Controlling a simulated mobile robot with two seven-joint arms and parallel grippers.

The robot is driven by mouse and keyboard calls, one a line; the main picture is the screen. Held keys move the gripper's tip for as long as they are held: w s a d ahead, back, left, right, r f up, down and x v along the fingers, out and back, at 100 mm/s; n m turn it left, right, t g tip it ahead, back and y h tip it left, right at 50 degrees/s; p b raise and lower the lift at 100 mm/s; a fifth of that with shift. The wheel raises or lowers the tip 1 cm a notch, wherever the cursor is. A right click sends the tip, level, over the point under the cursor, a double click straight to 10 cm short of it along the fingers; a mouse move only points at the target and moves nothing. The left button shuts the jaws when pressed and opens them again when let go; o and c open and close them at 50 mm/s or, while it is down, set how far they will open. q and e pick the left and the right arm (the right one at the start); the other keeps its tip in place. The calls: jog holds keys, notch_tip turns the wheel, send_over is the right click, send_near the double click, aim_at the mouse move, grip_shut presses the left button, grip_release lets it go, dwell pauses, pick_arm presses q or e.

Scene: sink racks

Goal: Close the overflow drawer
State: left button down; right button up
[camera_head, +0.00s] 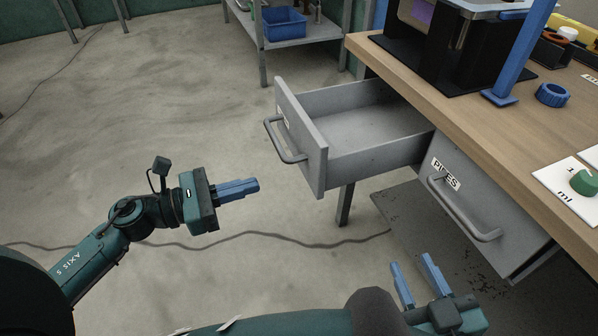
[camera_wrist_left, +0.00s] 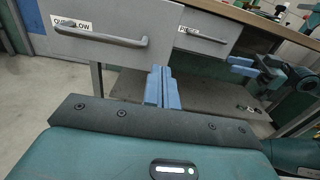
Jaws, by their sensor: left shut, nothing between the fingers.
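The overflow drawer (camera_head: 302,135) is pulled far out from under the wooden bench, grey, empty inside, with a bar handle on its front. In the left wrist view its front (camera_wrist_left: 110,22) carries a label partly hidden by the handle. My left gripper (camera_head: 256,185) is shut and empty, to the left of the drawer front and apart from it. In the left wrist view its blue fingers (camera_wrist_left: 162,72) lie together, below and right of the handle. My right gripper (camera_head: 412,268) is open and empty, low in front of the bench, below the pipes drawer.
The pipes drawer (camera_head: 470,210) is shut, right of the overflow drawer. The wooden bench top (camera_head: 440,100) holds a black machine, a blue post (camera_head: 520,55) and a blue ring. A blue bin (camera_head: 284,24) stands on a rack behind. The floor at left is clear except for a cable.

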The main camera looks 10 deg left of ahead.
aim_at(402, 141)
pick_arm(q)
jog(key=x, duration=1)
jog(key=shift+w+d+p, duration=0.15)
jog(key=shift+w+p, duration=0.05)
jog(key=shift+p, duration=0.1)
pick_arm(e)
jog(key=shift+d+f, duration=0.1)
jog(key=shift+f, duration=0.05)
pick_arm(q)
jog(key=shift+d, duration=0.1)
